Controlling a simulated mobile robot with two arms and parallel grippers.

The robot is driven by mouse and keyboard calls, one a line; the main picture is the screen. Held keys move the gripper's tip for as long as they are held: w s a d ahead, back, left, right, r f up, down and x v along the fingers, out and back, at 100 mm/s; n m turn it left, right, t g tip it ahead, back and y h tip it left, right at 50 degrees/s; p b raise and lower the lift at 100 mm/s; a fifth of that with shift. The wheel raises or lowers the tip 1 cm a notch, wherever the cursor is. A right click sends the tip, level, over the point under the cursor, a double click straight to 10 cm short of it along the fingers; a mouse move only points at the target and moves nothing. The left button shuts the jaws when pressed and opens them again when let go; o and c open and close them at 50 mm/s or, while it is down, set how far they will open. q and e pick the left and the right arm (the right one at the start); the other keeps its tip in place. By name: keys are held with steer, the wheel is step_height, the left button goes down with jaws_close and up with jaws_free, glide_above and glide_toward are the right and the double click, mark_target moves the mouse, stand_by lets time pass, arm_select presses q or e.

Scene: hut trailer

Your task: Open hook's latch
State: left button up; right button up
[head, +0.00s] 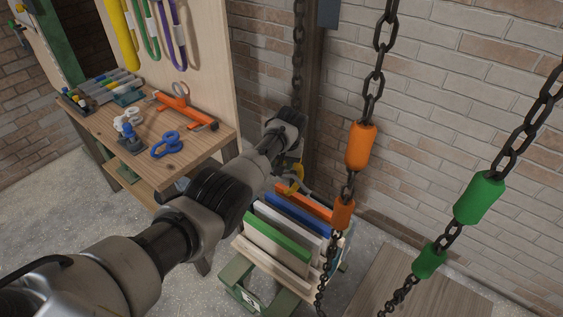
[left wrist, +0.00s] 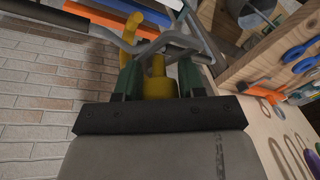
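The hook shows as a small yellow part (head: 292,182) low on the chain by the wall post in the head view, mostly hidden behind my left arm. In the left wrist view, the yellow part (left wrist: 158,78) stands between the two dark green fingers of my left gripper (left wrist: 160,80). Both fingers appear to press on its sides. A bent grey metal rod (left wrist: 165,42) crosses just beyond the fingertips. I cannot clearly make out the latch. In the head view my left gripper's fingers are hidden behind the wrist. My right gripper is in neither view.
Orange-sleeved (head: 361,146) and green-sleeved (head: 479,198) chains hang to the right. A rack of coloured boards (head: 277,237) stands below the wrist. A wooden workbench (head: 190,150) with tools is at left, and a brick wall (head: 440,90) is behind.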

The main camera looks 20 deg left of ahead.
arm_select(q)
steer(key=o, duration=0.3)
steer(key=shift+f, duration=0.1)
steer(key=shift+r, duration=0.4)
steer(key=v, duration=1)
